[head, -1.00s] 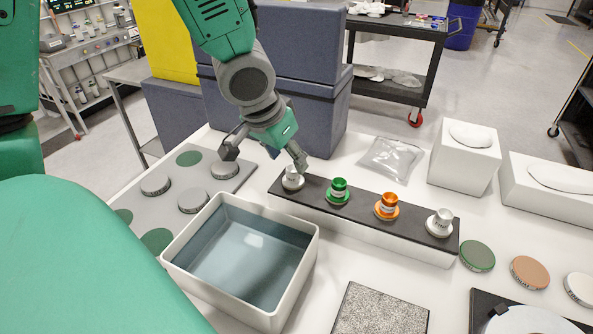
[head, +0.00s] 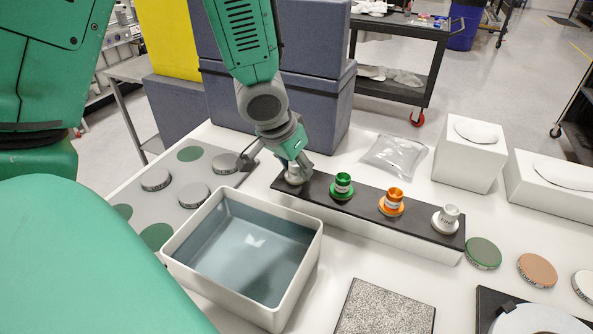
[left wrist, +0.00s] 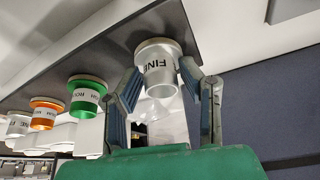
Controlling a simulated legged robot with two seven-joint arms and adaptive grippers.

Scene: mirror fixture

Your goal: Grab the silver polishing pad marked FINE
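The silver polishing pad (head: 294,178) stands at the left end of the black-topped rack (head: 365,214). My left gripper (head: 274,163) is at this pad. In the left wrist view, my left gripper (left wrist: 160,78) is open with one finger on each side of the pad. Narrow gaps seem to show between fingers and pad. In the head view the gripper partly hides the pad. My right gripper is not in view.
A green pad (head: 342,187), an orange pad (head: 391,202) and another silver pad (head: 446,219) stand along the rack. An open white bin (head: 313,257) is in front. Grey discs (head: 194,195) lie on a panel at left. A clear bag (head: 394,156) lies behind the rack.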

